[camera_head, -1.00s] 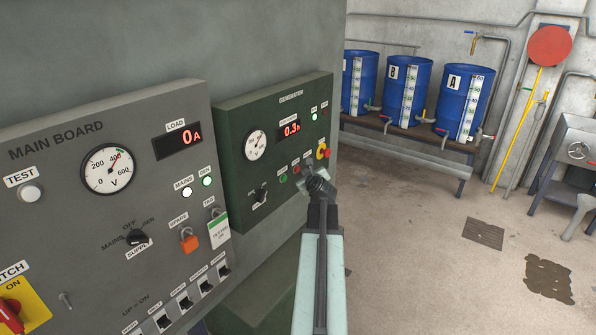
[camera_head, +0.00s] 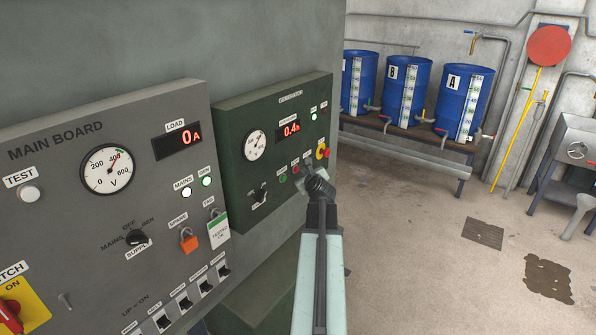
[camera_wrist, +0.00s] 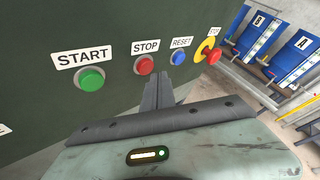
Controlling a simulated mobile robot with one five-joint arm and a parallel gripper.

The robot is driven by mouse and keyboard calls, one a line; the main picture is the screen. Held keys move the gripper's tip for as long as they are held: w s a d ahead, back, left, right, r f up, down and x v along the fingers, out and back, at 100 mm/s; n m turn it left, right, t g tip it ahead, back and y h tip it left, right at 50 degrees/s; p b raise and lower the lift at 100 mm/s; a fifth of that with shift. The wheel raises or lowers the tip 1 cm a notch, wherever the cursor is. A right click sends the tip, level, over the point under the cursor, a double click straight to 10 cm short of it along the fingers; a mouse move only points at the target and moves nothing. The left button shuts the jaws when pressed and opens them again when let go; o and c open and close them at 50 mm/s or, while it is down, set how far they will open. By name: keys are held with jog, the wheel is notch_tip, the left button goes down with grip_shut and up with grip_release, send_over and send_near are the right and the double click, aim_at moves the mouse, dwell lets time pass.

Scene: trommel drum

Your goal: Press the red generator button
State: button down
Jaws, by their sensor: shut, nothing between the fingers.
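The green generator panel (camera_head: 255,190) is on the wall beside the main board. In the wrist view its red STOP button (camera_wrist: 144,65) sits between the green START button (camera_wrist: 90,79) and the blue RESET button (camera_wrist: 178,57). A red mushroom button on a yellow base (camera_wrist: 207,51) is farther right. My gripper (camera_wrist: 158,78) is shut and empty. Its tips appear just below and right of the STOP button, under the gap toward RESET. I cannot tell whether they touch the panel. In the head view my gripper (camera_head: 309,172) is at the panel's lower right.
The main board (camera_head: 75,215) fills the left, with switches and a padlock (camera_head: 188,240). The generator panel's red display (camera_head: 289,129) is lit and a green lamp (camera_head: 314,116) glows. Blue drums (camera_head: 407,90) stand on a bench at the back. Floor to the right is mostly clear.

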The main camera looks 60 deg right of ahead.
jog(key=shift+w, duration=0.35)
jog(key=shift+w, duration=0.4)
dwell(0.5)
dwell(0.3)
jog(key=shift+s, duration=0.85)
jog(key=s, duration=0.5)
dwell(0.8)
